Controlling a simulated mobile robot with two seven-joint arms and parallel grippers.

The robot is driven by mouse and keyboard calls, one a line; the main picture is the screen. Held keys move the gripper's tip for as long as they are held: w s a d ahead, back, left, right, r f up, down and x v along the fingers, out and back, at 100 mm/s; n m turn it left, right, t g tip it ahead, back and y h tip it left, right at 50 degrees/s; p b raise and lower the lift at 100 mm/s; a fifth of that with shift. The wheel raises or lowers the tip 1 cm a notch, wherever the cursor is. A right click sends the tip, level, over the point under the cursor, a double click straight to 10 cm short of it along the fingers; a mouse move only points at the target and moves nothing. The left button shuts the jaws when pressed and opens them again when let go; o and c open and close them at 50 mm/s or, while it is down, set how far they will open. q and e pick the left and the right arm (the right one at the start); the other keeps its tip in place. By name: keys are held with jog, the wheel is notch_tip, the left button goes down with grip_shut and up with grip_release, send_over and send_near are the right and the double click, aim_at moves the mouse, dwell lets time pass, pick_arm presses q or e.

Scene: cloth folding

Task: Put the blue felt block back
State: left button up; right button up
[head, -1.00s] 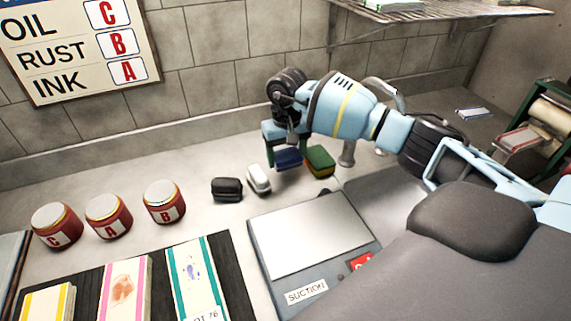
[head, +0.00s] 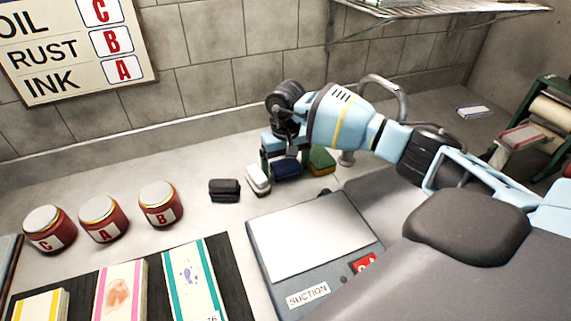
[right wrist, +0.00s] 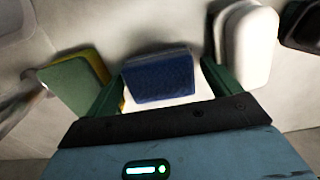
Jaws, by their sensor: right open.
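The blue felt block (head: 286,170) sits on the counter in the head view, between a white block (head: 258,179) and a green block with a yellow layer (head: 322,160). My right gripper (head: 285,158) is open just above and around it. In the right wrist view the blue block (right wrist: 160,80) lies between the two green fingers of the right gripper (right wrist: 160,85), with a gap on each side. The green and yellow block (right wrist: 75,82) and the white block (right wrist: 246,45) stand outside the fingers. My left gripper is not in view.
A black block (head: 224,190) is left of the white one. Three red jars (head: 160,205) stand further left. A suction plate (head: 310,236) lies in front. A metal faucet (head: 388,95) rises behind my right arm. Bare counter lies between jars and blocks.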

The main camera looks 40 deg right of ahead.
aim_at(286, 165)
jog(key=shift+r, duration=0.1)
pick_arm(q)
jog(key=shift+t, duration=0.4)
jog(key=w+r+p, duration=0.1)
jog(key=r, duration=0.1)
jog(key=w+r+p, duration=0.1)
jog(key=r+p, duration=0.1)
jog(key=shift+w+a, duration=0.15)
pick_arm(e)
notch_tip(286, 165, up, 12)
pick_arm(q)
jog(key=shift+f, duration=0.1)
pick_arm(e)
jog(key=shift+s, duration=0.1)
